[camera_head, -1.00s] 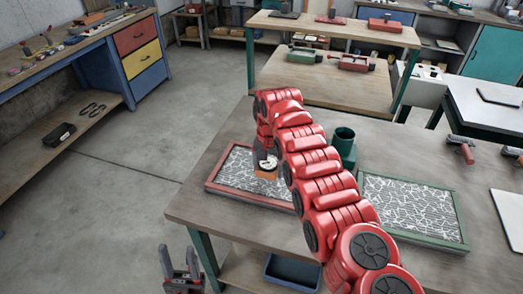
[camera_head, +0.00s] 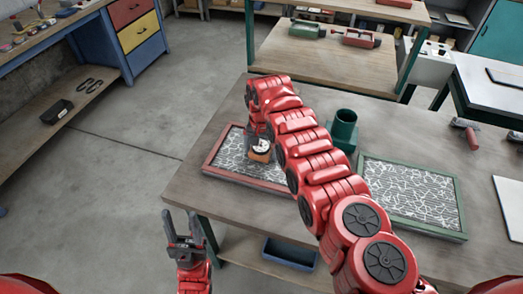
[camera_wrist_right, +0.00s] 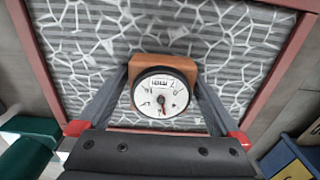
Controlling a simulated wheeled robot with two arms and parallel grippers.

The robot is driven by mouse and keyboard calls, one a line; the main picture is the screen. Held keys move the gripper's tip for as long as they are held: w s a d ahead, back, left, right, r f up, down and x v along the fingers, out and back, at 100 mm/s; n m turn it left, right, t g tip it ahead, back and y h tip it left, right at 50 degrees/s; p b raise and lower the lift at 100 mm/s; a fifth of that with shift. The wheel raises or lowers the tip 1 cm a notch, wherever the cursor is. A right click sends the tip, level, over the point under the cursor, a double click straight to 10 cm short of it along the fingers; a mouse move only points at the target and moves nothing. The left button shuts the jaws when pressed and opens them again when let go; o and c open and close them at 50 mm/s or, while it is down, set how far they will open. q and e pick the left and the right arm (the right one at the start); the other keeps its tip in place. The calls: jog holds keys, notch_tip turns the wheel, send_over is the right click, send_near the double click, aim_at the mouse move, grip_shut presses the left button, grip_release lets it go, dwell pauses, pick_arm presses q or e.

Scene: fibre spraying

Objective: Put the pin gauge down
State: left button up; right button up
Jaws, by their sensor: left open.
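The pin gauge, an orange-brown block with a round white dial (camera_head: 261,146), is over the fibre panel in the red frame (camera_head: 207,165). My right gripper (camera_wrist_right: 162,75) has a finger at each side of the block in the right wrist view, and appears shut on the gauge (camera_wrist_right: 161,94). The dial faces the wrist camera. I cannot tell whether the gauge touches the fibre surface. My right arm hides part of the panel's right side in the head view. My left gripper (camera_head: 185,228) is open and empty, low beside the table's front left corner.
A green-framed fibre panel (camera_head: 462,237) lies to the right on the table (camera_head: 330,108). A green cup-like holder (camera_head: 344,130) stands behind my right arm. A blue bin (camera_head: 290,252) is on the lower shelf. A white board (camera_head: 508,205) lies at far right.

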aim_at(262, 146)
jog(key=shift+w+d, duration=0.1)
jog(key=shift+d, duration=0.05)
jog(key=shift+r, duration=0.3)
notch_tip(262, 146, up, 10)
jog(key=shift+r+b, duration=0.1)
jog(key=shift+b, duration=1.15)
jog(key=shift+r, duration=0.7)
